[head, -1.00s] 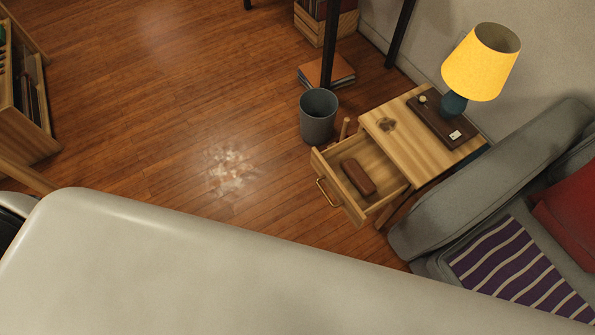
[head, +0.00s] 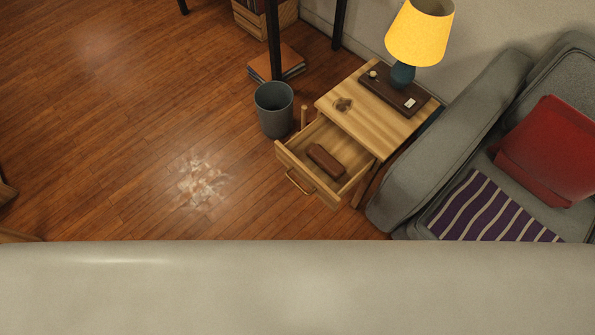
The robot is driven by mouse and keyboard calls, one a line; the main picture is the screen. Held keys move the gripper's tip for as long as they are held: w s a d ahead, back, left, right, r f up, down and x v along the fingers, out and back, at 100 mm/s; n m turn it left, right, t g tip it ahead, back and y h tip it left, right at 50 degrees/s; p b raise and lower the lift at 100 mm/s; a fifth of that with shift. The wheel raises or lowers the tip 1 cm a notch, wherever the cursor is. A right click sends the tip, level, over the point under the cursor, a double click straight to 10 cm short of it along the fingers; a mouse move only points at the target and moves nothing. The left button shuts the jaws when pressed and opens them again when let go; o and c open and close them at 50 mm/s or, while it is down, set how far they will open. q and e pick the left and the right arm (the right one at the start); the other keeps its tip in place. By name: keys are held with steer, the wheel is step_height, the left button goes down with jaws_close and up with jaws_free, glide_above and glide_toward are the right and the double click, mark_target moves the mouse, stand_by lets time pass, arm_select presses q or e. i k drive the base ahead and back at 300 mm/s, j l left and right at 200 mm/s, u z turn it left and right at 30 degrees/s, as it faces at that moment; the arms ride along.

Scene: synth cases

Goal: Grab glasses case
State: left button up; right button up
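A brown glasses case (head: 326,160) lies in the open drawer (head: 340,190) of a small wooden side table (head: 365,115). Neither of my grippers shows in the head view.
A yellow lamp (head: 420,32) and a dark brown tray (head: 393,92) are on the table top. A grey bin (head: 275,110) stands left of the table. A grey sofa (head: 435,135) with a red cushion (head: 550,150) stands on the right. The wooden floor (head: 110,140) is clear at left.

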mark_target(320, 156)
steer(key=k+l+z, duration=0.25)
steer(key=z, duration=0.15)
steer(key=k+l+z, duration=0.15)
steer(key=l+z, duration=0.25)
